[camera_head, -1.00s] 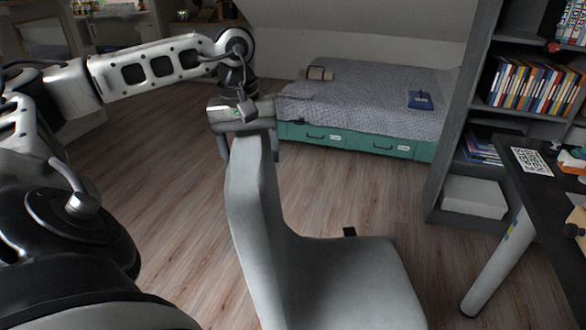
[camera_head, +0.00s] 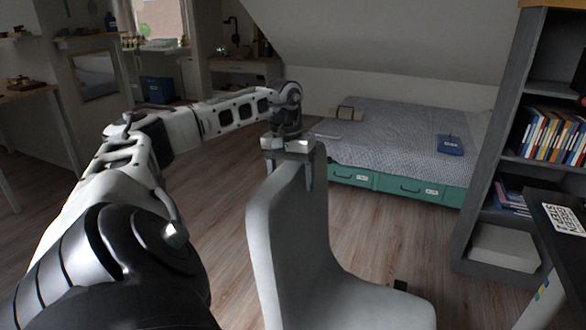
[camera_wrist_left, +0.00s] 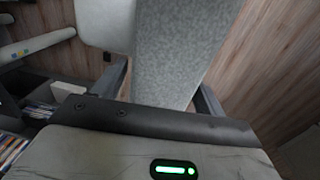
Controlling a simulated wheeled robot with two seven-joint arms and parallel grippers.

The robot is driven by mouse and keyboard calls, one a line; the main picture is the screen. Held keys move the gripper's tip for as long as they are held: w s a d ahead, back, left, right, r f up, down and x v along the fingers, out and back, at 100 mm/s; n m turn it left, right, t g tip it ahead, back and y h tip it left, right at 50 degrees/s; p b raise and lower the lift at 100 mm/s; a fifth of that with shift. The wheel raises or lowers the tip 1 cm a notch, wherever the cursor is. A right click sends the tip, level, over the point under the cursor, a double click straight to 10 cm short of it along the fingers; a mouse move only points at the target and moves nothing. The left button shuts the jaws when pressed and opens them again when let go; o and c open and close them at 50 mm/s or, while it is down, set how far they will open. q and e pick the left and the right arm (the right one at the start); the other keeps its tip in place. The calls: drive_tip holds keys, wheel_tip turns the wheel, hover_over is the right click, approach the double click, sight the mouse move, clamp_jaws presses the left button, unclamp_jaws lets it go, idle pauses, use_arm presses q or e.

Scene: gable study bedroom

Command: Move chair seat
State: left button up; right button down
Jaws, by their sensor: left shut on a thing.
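A light grey chair with a tall backrest (camera_head: 295,235) and a flat seat (camera_head: 375,305) stands on the wooden floor in front of me. My left gripper (camera_head: 290,172) is shut on the top edge of the backrest. In the left wrist view the backrest (camera_wrist_left: 180,55) runs between the two dark fingers (camera_wrist_left: 165,88). The lower part of the chair is cut off by the bottom of the head view. My right gripper is in neither view.
A bed (camera_head: 395,140) with green drawers stands behind the chair. A grey bookshelf (camera_head: 492,130) and a dark desk (camera_head: 560,225) are on the right. Wooden floor (camera_head: 215,205) is clear left of the chair and between chair and bed.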

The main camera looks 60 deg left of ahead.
use_arm(q)
drive_tip(key=o, duration=1.4)
drive_tip(key=r+p, duration=0.1)
drive_tip(key=r, duration=0.4)
drive_tip(key=r+p, duration=0.2)
drive_tip(key=r, duration=0.3)
drive_tip(key=a+r+p, duration=0.1)
drive_tip(key=r, duration=0.5)
drive_tip(key=shift+s+p, duration=0.35)
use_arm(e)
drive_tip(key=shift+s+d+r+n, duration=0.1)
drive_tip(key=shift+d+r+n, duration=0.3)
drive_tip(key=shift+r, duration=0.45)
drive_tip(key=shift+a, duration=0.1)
